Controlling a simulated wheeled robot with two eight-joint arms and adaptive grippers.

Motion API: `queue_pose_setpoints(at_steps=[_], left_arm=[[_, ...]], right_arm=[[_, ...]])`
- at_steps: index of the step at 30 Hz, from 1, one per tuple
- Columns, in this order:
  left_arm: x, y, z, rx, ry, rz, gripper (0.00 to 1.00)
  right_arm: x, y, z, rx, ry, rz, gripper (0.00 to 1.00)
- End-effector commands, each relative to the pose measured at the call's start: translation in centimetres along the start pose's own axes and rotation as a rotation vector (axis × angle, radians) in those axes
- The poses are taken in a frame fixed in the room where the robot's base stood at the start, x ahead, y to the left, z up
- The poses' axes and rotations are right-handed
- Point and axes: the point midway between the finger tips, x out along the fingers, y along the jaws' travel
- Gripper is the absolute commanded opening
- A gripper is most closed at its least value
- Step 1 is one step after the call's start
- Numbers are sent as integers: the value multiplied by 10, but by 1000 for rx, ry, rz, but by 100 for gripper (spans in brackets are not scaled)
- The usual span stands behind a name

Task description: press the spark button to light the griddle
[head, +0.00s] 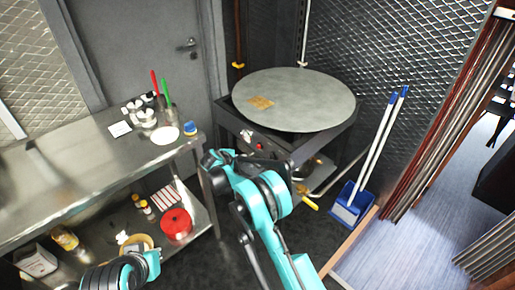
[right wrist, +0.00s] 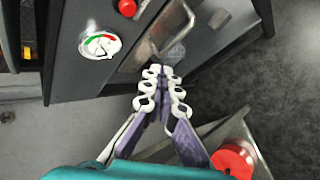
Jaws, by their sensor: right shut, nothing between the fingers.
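The griddle (head: 300,92) is a broad round grey plate on a dark stand, with a small tan patch on its left part. A red button (head: 260,146) shows on the stand's front panel, and a red button also shows at the top edge of the right wrist view (right wrist: 127,8). My right gripper (right wrist: 165,75) is shut and empty, its fingertips pointing at the panel near a metal handle (right wrist: 176,32), below and right of the red button and apart from it. In the head view my right arm hides its fingers. My left gripper is out of view.
A gauge (right wrist: 100,44) sits on the panel left of the handle. A steel counter (head: 70,165) with jars stands at the left, a red round container (head: 176,222) on its lower shelf. A blue dustpan (head: 347,207) with white-handled tools stands right of the griddle.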

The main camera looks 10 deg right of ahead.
Motion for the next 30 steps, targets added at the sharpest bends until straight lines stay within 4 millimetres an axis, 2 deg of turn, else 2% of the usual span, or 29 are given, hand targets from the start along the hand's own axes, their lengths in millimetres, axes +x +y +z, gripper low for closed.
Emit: queue_pose_setpoints(at_steps=[15,30], left_arm=[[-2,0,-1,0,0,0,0],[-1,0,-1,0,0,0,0]], right_arm=[[47,34,34,2,-1,0,0],[54,40,40,0,0,0,0]])
